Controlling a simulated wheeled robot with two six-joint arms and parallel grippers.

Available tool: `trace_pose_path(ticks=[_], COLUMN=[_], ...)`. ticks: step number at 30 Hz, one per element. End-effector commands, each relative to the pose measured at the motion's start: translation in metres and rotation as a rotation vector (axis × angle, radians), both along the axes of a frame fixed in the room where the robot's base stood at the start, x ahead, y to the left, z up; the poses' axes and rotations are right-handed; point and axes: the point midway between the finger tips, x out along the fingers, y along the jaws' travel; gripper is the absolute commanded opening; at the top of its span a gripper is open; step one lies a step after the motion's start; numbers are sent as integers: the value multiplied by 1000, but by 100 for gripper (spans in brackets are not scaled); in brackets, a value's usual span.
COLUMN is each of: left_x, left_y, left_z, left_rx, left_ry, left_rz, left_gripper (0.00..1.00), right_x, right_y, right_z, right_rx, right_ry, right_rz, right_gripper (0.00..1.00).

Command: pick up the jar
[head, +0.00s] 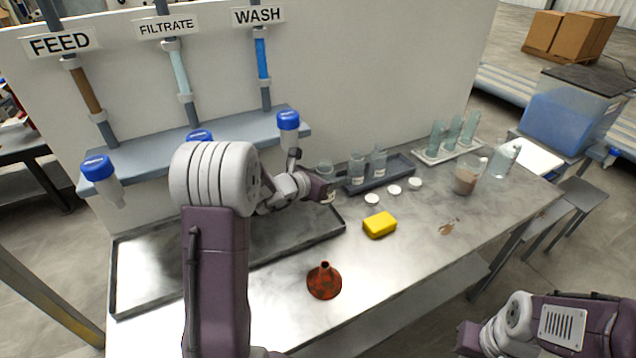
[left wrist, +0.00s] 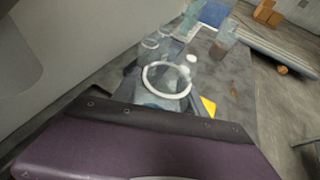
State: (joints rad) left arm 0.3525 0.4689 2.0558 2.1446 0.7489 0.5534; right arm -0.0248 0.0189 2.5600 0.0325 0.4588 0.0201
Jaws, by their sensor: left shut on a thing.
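A clear glass jar (head: 324,168) is at the left end of the dark tray (head: 405,172), partly hidden behind my left gripper (head: 322,188). My left gripper is shut on this jar, near the bench surface. In the left wrist view the jar (left wrist: 167,80) shows its round pale rim just beyond the gripper. I cannot tell whether its base touches the tray. Two similar labelled jars, a middle one (head: 357,168) and a right one (head: 378,162), stand in the tray. My right gripper (head: 467,338) is low at the bottom right, away from the bench objects; its jaws are unclear.
White lids (head: 394,190), a yellow sponge (head: 380,225) and a red funnel (head: 324,281) lie in front of the tray. A beaker of brown slurry (head: 468,177) and a clear bottle (head: 505,160) stand right. The front right bench is mostly clear.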

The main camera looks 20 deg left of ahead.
Motion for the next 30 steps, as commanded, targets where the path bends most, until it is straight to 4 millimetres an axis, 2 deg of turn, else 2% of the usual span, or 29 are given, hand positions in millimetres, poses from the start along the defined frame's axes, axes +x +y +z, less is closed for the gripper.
trace_pose_path(ticks=[6,12,30], left_x=[6,9,10], left_y=[-18,-26,-29], left_z=[11,17,19], left_rx=[0,0,-1], left_ry=[-2,-2,-2], left_rz=[-2,-1,0], left_gripper=[8,8,8], right_x=[0,0,0], right_y=[0,0,0], right_z=[-2,-2,-2], right_rx=[0,0,0], right_ry=[0,0,0], right_rz=[0,0,0], right_gripper=[0,0,0])
